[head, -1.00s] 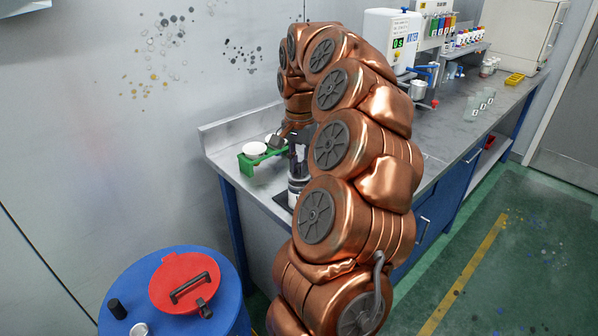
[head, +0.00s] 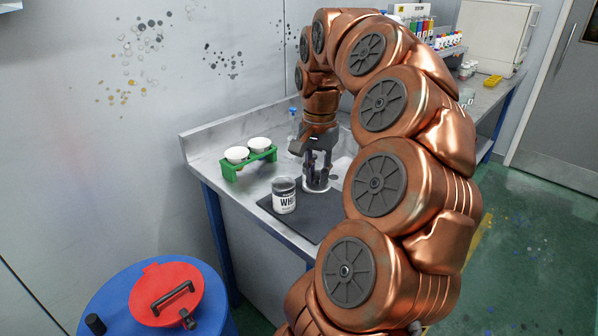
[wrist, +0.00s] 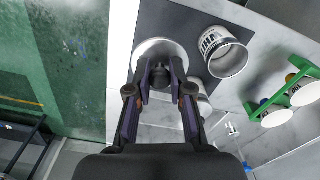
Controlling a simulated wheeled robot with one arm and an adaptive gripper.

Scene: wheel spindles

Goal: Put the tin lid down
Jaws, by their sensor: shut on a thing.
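My gripper (head: 318,163) points down over the dark mat on the bench. It is shut on the dark knob of the tin lid (wrist: 149,48), a pale round disc. The lid also shows below the fingers in the head view (head: 316,187). It is at or just above the mat; I cannot tell whether it touches. The open tin (head: 284,197), labelled "WHI…", stands upright on the mat to the left of the lid, apart from it. In the wrist view the tin (wrist: 225,52) is right of the lid.
The dark mat (head: 310,226) has bare room in front of the tin and lid. A green rack (head: 256,163) with two white-topped cups stands at the left. A blue drum (head: 115,290) with a red lid (head: 166,295) stands on the floor at the lower left.

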